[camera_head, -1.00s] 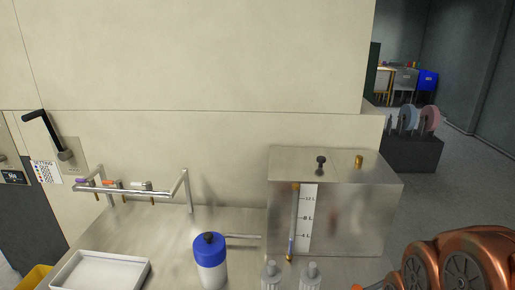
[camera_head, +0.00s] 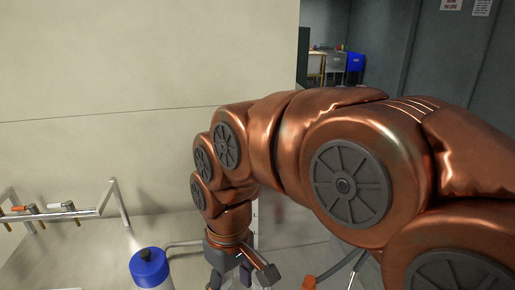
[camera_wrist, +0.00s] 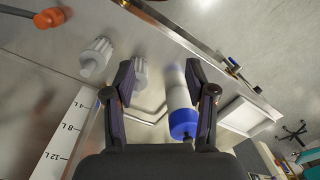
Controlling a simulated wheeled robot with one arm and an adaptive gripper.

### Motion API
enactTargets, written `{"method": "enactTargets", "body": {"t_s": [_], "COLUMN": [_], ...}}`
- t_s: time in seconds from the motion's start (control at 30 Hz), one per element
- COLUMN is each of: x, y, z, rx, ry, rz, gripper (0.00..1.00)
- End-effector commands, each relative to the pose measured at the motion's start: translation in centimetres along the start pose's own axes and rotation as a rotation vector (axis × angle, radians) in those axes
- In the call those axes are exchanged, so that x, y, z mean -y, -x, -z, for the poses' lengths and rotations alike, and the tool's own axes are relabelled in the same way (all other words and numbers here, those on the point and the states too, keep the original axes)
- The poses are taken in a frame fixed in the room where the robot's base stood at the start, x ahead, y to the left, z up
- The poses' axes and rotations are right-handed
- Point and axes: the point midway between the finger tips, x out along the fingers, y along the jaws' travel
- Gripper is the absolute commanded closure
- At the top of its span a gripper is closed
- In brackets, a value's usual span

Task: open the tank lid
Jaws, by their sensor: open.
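The metal tank is mostly hidden behind my arm in the head view; its lid is out of sight. Its white level scale (camera_wrist: 62,140) with litre marks shows at lower left in the wrist view. My gripper (camera_head: 240,277) points down in front of the tank area in the head view. In the wrist view my gripper (camera_wrist: 164,90) has its two dark fingers spread apart, with nothing held between them. A white bottle with a blue cap (camera_wrist: 183,120) shows beyond the fingers, near the right one.
The blue-capped bottle (camera_head: 150,268) stands left of my gripper. Two grey-white ribbed bottles (camera_wrist: 97,57) stand nearby, one partly behind the left finger. An orange-ended rod (camera_wrist: 48,18) lies at upper left. A metal rail with small valves (camera_head: 62,210) stands at the left.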

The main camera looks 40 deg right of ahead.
Motion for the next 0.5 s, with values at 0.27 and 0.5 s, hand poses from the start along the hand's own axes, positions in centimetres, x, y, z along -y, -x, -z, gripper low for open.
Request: {"method": "enactTargets", "body": {"t_s": [0.27, 0.5], "x": [-2.4, -6.0], "y": [5.2, 9.3], "z": [7.0, 11.9], "rx": [-0.092, -0.176], "ry": [0.111, 0.175], "rz": [0.033, 0.051], "gripper": [0.44, 0.44]}}
